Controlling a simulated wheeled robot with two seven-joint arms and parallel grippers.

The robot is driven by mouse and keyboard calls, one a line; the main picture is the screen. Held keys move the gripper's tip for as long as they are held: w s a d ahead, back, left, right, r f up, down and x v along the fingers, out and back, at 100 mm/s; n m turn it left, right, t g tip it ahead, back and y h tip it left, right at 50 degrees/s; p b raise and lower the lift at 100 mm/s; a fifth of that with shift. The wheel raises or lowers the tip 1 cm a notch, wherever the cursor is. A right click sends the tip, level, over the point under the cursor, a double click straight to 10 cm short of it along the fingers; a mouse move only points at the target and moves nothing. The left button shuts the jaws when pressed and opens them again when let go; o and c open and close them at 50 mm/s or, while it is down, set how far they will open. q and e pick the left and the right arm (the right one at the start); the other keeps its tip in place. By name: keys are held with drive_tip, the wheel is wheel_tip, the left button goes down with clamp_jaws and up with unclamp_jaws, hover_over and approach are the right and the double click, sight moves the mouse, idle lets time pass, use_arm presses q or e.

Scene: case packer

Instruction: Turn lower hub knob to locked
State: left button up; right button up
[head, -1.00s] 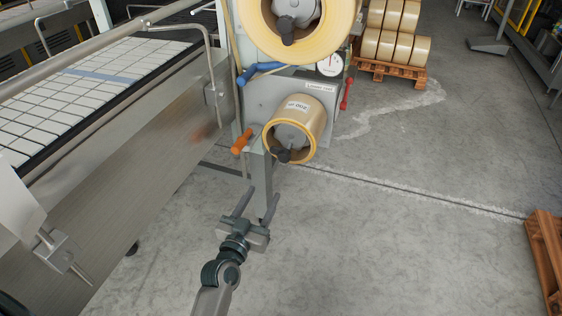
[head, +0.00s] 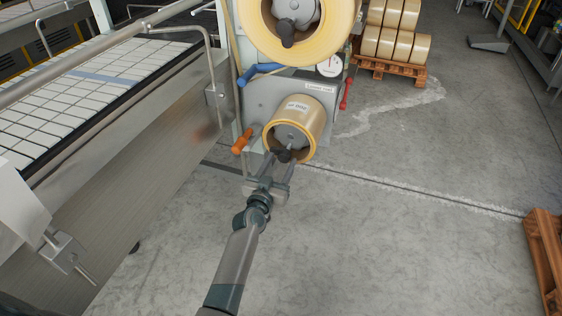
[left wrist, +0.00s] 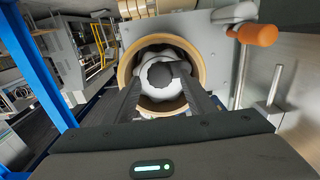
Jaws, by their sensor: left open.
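The lower hub knob (head: 284,156) is a black knob at the front of the grey hub of the lower tape roll (head: 303,117). My left gripper (head: 278,160) is open, with its two fingers reaching up at the knob. In the left wrist view the black knob (left wrist: 161,76) shows between and just beyond the fingertips (left wrist: 160,88), inside the tan ring of the roll (left wrist: 127,67). I cannot tell whether the fingers touch it. My right gripper is not in view.
An orange handle (head: 241,141) sticks out left of the lower roll, and a blue handle (head: 261,70) above it. The upper tape roll (head: 341,35) hangs above. A conveyor (head: 150,150) runs along the left.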

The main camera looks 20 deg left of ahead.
use_arm(q)
drive_tip(key=shift+w, duration=0.4)
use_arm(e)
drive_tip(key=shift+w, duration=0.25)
